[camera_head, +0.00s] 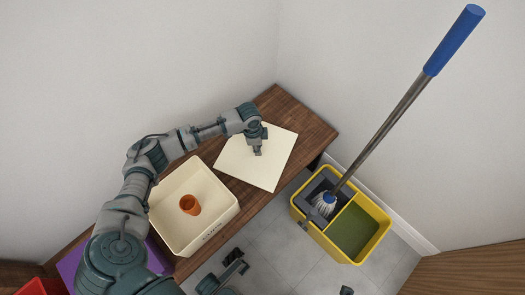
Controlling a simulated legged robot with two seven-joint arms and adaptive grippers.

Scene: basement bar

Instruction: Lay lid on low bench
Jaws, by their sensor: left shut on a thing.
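The lid (278,158) is a flat, cream, square panel over the wooden low bench (305,124). It looks nearly level. A small gap between it and the bench top cannot be ruled out from above. My left arm reaches in from the lower left over the bench. Its gripper (258,151) is shut on the lid near the middle of its upper part, and the fingertips are partly hidden. Dark mechanical parts show at the bottom middle, and I cannot tell if they include my right gripper.
An open cream box (228,212) with an orange cup (190,204) inside stands on the bench left of the lid. A yellow mop bucket (347,258) with a blue-handled mop (400,108) stands on the floor at right. Purple (69,262) and red (33,288) things show lower left.

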